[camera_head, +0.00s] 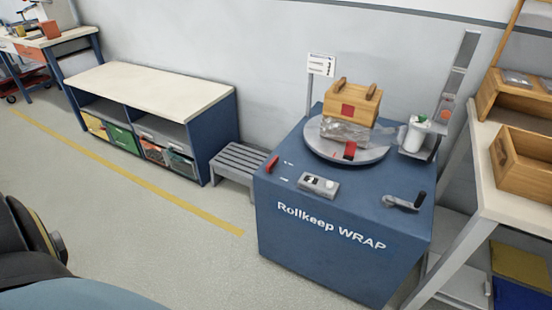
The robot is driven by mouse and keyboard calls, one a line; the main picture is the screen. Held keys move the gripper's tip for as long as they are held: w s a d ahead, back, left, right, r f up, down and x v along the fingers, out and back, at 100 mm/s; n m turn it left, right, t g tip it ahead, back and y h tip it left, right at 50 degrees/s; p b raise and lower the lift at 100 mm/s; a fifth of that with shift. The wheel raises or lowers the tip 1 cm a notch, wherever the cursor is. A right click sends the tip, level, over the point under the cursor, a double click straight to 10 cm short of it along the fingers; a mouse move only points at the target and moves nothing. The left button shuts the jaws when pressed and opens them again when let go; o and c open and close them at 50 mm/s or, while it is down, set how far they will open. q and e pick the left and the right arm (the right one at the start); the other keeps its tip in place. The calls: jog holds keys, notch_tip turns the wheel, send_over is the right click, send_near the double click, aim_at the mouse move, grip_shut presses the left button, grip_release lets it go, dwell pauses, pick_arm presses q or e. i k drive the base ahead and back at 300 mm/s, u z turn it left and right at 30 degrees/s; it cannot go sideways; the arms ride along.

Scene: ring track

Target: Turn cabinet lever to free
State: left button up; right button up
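The blue cabinet (290,215) lettered "Rollkeep WRAP" stands right of centre, against the wall. A short red-handled lever (272,163) is at the left edge of its top, with small white marks beside it; which mark it points to is too small to read. A grey control box (318,186) sits near the front edge. A crank with a black handle (405,202) is at the front right. A round grey turntable (376,154) carries a wooden crate (351,103) with clear film around its lower part and a red piece in front. Neither gripper is in view.
A low grey slatted bench (241,159) adjoins the cabinet's left side. A shelf unit with bins (150,88) stands further left. A table (488,190) with wooden boxes (522,165) is close on the right. The floor in front is clear, crossed by a yellow line (130,172).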

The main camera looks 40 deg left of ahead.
aim_at(269, 168)
jog(key=z, duration=1.25)
jog(key=i, duration=0.9)
jog(key=u, duration=3.1)
